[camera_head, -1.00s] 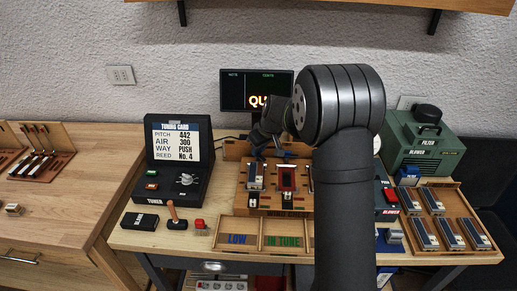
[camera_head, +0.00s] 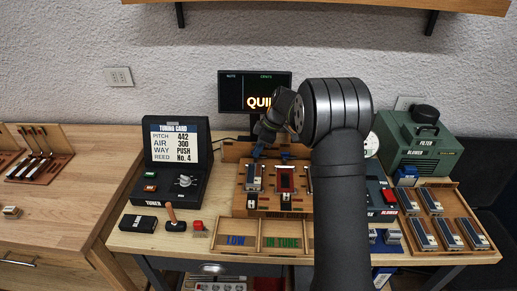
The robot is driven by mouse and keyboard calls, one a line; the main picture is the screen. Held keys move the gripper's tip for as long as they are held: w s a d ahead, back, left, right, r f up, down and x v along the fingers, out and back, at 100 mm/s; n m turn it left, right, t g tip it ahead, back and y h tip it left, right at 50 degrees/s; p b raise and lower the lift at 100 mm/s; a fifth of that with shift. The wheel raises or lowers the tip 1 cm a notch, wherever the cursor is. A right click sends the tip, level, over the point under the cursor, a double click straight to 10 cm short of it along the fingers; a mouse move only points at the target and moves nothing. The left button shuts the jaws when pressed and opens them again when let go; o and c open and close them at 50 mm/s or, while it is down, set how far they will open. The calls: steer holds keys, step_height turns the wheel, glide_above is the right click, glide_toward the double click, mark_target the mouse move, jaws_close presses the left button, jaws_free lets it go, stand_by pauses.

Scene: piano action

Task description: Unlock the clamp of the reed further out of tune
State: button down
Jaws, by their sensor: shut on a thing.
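My gripper (camera_head: 260,147) is at the back of the left reed seat on the wooden wind chest (camera_head: 240,193). It is shut on a small blue clamp lever (camera_head: 256,153), partly hidden by the fingers. The left reed (camera_head: 254,178), with a grey-blue top, lies in front of that lever. A red-framed reed (camera_head: 285,180) sits to its right, with another blue clamp piece (camera_head: 285,156) behind it. My arm hides the right end of the chest. The monitor (camera_head: 245,90) shows orange letters "QUI", the rest hidden. The tuning card (camera_head: 174,142) reads pitch 442, air 300, way push, reed No. 4.
Trays marked LOW (camera_head: 236,240) and IN TUNE (camera_head: 283,243) lie in front of the chest. The tuner (camera_head: 172,185) and joystick (camera_head: 174,218) stand left. A green blower (camera_head: 415,145) and a reed tray (camera_head: 447,247) stand right. A shelf (camera_head: 320,5) hangs above.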

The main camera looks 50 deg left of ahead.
steer(key=shift+f+n, duration=0.1)
steer(key=shift+n, duration=0.2)
stand_by(0.4)
steer(key=c, duration=1.3)
jaws_free()
steer(key=v, duration=1.7)
steer(key=shift+w+a+r, duration=0.1)
steer(key=shift+w+r, duration=0.15)
steer(key=shift+w, duration=0.05)
steer(key=x, duration=1.7)
steer(key=shift+s+f, duration=0.2)
steer(key=shift+s, duration=0.1)
